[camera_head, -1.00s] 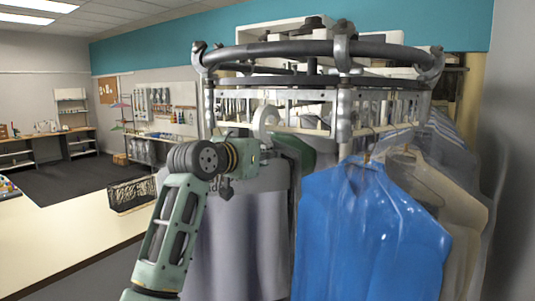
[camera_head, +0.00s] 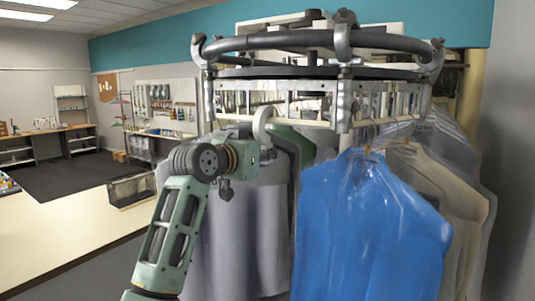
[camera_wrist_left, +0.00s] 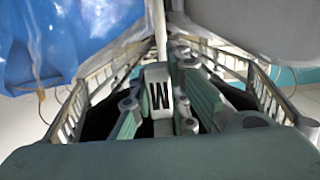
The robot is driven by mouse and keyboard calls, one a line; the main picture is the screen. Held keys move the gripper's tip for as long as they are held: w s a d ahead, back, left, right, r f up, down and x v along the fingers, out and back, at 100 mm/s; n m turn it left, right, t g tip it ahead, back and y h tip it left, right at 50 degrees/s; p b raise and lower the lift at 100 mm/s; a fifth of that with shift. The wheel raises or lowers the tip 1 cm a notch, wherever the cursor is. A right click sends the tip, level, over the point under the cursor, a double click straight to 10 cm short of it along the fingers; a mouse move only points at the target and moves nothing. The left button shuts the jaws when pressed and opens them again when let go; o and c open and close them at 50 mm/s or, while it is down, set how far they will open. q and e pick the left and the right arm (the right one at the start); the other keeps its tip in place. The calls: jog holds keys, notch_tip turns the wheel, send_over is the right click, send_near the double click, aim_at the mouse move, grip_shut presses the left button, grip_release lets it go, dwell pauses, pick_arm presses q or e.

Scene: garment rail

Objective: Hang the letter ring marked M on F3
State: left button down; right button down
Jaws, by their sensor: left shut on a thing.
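The letter ring marked M (camera_wrist_left: 159,92) is pale with a black M, held between the green fingers of my left gripper (camera_wrist_left: 157,112) in the left wrist view. In the head view the ring shows as a pale curved piece (camera_head: 263,124) above my left gripper (camera_head: 262,148), in front of the slotted rail (camera_head: 290,107). The gripper is shut on the ring. I cannot tell whether the ring touches the rail. No F3 mark can be read. My right gripper is not in view.
A blue bagged garment (camera_head: 370,230) hangs close on the right, with a beige garment (camera_head: 455,205) behind it. Grey garments (camera_head: 245,235) hang behind my left arm. A metal post (camera_head: 344,115) stands right of the ring. The floor at the left is open.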

pick_arm(q)
jog(key=c, duration=1.6)
grip_release()
jog(key=v, duration=1.2)
jog(key=shift+o, duration=0.4)
jog(key=shift+o, duration=0.8)
